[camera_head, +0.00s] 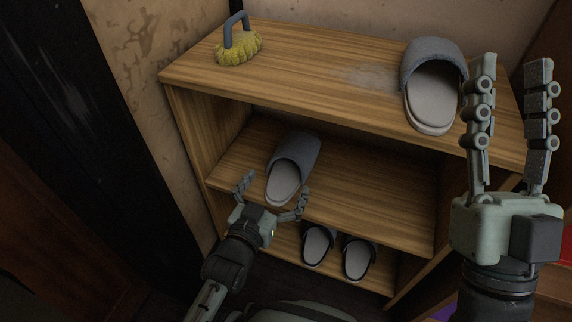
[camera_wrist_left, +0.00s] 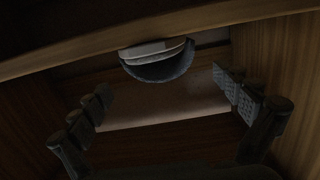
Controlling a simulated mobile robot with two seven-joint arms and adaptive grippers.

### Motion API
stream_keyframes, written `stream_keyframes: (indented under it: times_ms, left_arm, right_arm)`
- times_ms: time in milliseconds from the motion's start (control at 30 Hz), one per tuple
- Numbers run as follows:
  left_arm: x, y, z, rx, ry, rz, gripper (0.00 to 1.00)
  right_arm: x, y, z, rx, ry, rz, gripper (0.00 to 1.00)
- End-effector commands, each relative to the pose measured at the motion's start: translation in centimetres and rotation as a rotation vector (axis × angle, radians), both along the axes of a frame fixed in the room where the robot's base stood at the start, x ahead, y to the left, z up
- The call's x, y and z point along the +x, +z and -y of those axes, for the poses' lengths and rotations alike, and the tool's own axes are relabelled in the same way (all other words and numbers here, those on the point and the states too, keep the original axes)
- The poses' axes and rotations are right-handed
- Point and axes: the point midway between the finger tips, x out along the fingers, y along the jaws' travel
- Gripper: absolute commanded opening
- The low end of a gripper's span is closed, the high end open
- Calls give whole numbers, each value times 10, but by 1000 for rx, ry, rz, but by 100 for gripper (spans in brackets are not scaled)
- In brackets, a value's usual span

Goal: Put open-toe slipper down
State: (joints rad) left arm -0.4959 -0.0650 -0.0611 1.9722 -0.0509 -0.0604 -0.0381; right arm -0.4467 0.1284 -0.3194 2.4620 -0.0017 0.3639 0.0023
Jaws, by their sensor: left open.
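A grey open-toe slipper (camera_head: 294,165) with a pale insole rests on the middle shelf of the wooden rack, its open heel end towards me. My left gripper (camera_head: 273,188) is open at that heel end, one finger on each side; whether it touches is unclear. The left wrist view shows a grey and white slipper (camera_wrist_left: 158,60) beyond and between the spread, empty fingers (camera_wrist_left: 162,88). A matching slipper (camera_head: 433,85) sits on the top board. My right gripper (camera_head: 512,63) is open and empty, its fingers pointing up just right of that slipper.
A yellow scrubbing brush (camera_head: 239,47) with a blue-grey handle stands at the top board's left end. Two dark slippers (camera_head: 318,244) (camera_head: 357,258) sit on the bottom shelf. The middle of the top board is clear, and so is the middle shelf (camera_head: 385,192) right of the slipper.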

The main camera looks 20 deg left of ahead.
Motion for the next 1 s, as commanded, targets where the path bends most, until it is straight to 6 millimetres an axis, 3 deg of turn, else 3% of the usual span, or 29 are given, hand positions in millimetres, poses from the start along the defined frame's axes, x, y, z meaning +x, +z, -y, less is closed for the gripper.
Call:
stream_keyframes:
  times_ms: [100, 300, 1000]
  left_arm:
    - [-19, 3, -1, 0, -1, -2, 100]
    - [-32, 5, -1, 0, -1, 2, 100]
    - [-32, 5, -1, 0, 0, 2, 100]
  right_arm:
    - [4, -3, -3, -13, 4, -42, 40]
    - [8, -7, -5, -24, 6, -75, 40]
    - [8, -7, -5, -25, 6, -75, 40]
